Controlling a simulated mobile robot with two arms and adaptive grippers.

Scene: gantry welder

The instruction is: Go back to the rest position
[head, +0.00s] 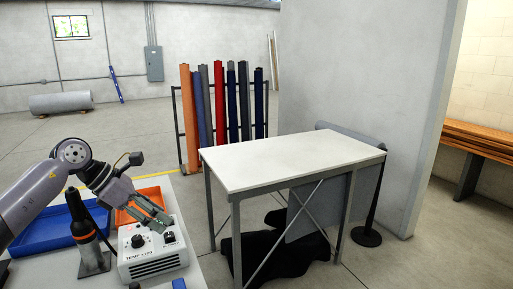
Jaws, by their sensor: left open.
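My left gripper (153,213) comes in from the left on its grey arm. Its fingers are open, and no object shows between them. My right gripper is not in view.
A blue tray (40,232) and an orange tray (148,194) lie on the near table. A dark torch-like tool (82,218) stands left of the box. A bare white table (290,160) stands to the right, with open floor between.

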